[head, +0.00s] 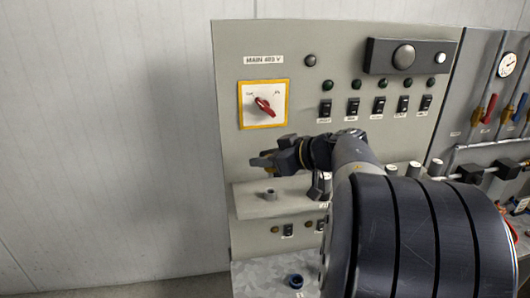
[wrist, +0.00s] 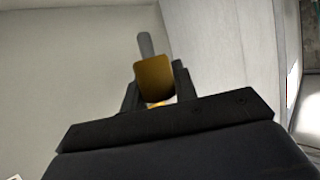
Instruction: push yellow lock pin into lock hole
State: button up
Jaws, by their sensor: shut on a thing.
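The yellow lock pin (wrist: 154,78) is between the two dark fingers of my gripper (wrist: 156,92) in the wrist view, with its grey shaft pointing away from me. In the head view my gripper (head: 270,160) is shut on the pin, a little above a grey shelf on the panel. The pin shows there only as a small yellowish bit (head: 260,162) at the gripper's tip. The red switch handle (head: 264,106) sits on a white plate with a yellow frame, above my gripper. I cannot make out the lock hole in either view.
A small grey ring-shaped piece (head: 270,194) stands on the shelf (head: 257,208) below my gripper. Switches (head: 353,107) and valves (head: 490,105) are to the right. Left of the panel is bare wall.

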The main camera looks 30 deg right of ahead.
jog(key=shift+f+b, duration=0.35)
jog(key=shift+f, duration=1.1)
jog(key=shift+r+p, duration=0.1)
jog(key=shift+p, duration=0.85)
jog(key=shift+f, duration=1.7)
jog(key=o, duration=1)
jog(key=shift+o, duration=0.2)
jog(key=b+v, duration=0.1)
jog(key=v, duration=1)
jog(key=shift+w+f, duration=0.1)
jog(key=x, duration=1)
jog(key=shift+w+a+f+p, duration=0.1)
jog(key=shift+w+a+p, duration=0.15)
jog(key=shift+p, duration=0.15)
jog(key=shift+r, duration=0.45)
